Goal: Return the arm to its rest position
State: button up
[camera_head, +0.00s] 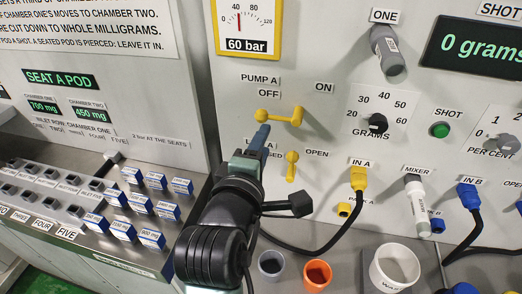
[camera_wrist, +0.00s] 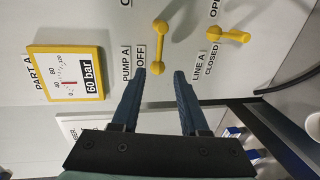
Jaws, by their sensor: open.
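My gripper (camera_head: 261,135) is raised in front of the grey panel, on my dark arm. In the wrist view my gripper (camera_wrist: 160,74) shows two blue fingers apart with nothing between them. The yellow pump A lever (camera_head: 280,117) is just beyond the fingertips; in the wrist view one end of this lever (camera_wrist: 158,52) lies close ahead of the gap. I cannot tell whether a finger touches it. The yellow line A lever (camera_head: 291,167) is below it, to the right of the gripper, and also shows in the wrist view (camera_wrist: 230,36).
A yellow-framed gauge (camera_head: 247,28) reads 60 bar. An orange cup (camera_head: 317,275), a grey cup (camera_head: 271,263) and a white container (camera_head: 394,268) stand below the panel. A yellow-plugged cable (camera_head: 358,180) hangs at the right. Several blue-and-white blocks (camera_head: 142,204) sit on the left console.

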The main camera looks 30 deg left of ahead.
jog(key=shift+s+d+r, duration=0.1)
jog(key=shift+s+d, duration=0.05)
jog(key=shift+s, duration=0.35)
jog(key=w+d+r+m+t, duration=0.1)
jog(key=d+r+m+t, duration=0.3)
jog(key=r, duration=0.5)
jog(key=d+r+m+t, duration=0.1)
jog(key=d+r+m, duration=0.4)
jog(key=r, duration=0.4)
jog(key=s+d+r+m+t+h, duration=0.2)
jog(key=s+d+r+m+t, duration=0.1)
jog(key=r, duration=0.5)
jog(key=s+d+r+m+t+h, duration=0.2)
jog(key=s+d+r+m+t, duration=0.2)
jog(key=r+m, duration=0.5)
jog(key=s+d, duration=0.2)
jog(key=d, duration=0.1)
jog(key=shift+d+r, duration=0.3)
jog(key=shift+d, duration=0.1)
